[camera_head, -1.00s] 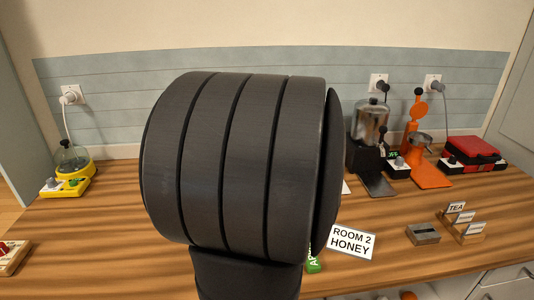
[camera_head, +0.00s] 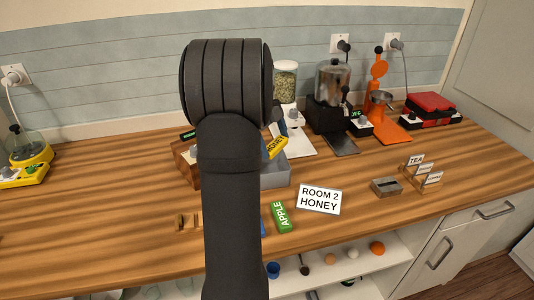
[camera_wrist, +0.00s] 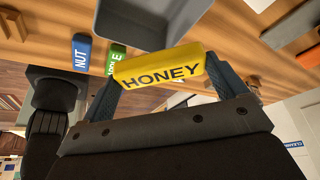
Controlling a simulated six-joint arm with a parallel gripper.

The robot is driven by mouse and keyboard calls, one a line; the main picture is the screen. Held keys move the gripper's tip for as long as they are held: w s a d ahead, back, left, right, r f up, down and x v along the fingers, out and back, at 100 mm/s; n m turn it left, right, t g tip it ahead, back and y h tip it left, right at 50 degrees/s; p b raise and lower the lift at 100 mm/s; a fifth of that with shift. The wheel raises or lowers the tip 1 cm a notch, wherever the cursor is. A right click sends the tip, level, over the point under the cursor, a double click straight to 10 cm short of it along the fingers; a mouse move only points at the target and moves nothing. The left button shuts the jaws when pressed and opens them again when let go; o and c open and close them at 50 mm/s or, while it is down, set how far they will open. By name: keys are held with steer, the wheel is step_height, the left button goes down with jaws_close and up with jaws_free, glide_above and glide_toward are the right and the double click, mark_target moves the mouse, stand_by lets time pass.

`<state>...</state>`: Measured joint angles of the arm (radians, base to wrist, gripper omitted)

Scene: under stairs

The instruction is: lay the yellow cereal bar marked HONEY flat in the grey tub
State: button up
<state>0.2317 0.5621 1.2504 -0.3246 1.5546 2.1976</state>
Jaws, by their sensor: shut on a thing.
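The yellow bar marked HONEY (camera_head: 276,147) shows just right of my arm in the head view, over the grey tub (camera_head: 277,176). In the wrist view the bar (camera_wrist: 160,64) spans between the two fingers of my gripper (camera_wrist: 160,78), which is shut on it, with the lettering facing the camera. The tub (camera_wrist: 165,28) appears just beyond the bar there, with bare grey floor in sight. The bar looks tilted and above the tub; its exact height I cannot tell. My arm hides the tub's left part and most of the gripper in the head view.
A green APPLE bar (camera_head: 282,217) and a blue NUT bar (camera_wrist: 81,52) lie near the tub. A white ROOM 2 HONEY card (camera_head: 319,199) lies to the right. A jar dispenser (camera_head: 285,80) stands behind the tub.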

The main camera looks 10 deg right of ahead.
steer(key=shift+w+a+f, duration=0.25)
steer(key=shift+w+f, duration=0.05)
steer(key=shift+f, duration=0.6)
steer(key=shift+w+a+f, duration=0.3)
steer(key=shift+f, duration=0.6)
steer(key=shift+w+a+f, duration=0.25)
steer(key=shift+w+f, duration=0.05)
steer(key=shift+f, duration=0.6)
steer(key=shift+f, duration=0.15)
steer(key=shift+f, duration=0.4)
steer(key=shift+f, duration=0.1)
steer(key=o, duration=1.1)
steer(key=v, duration=1.3)
steer(key=shift+s+d+r, duration=0.15)
steer(key=shift+s+r, duration=0.1)
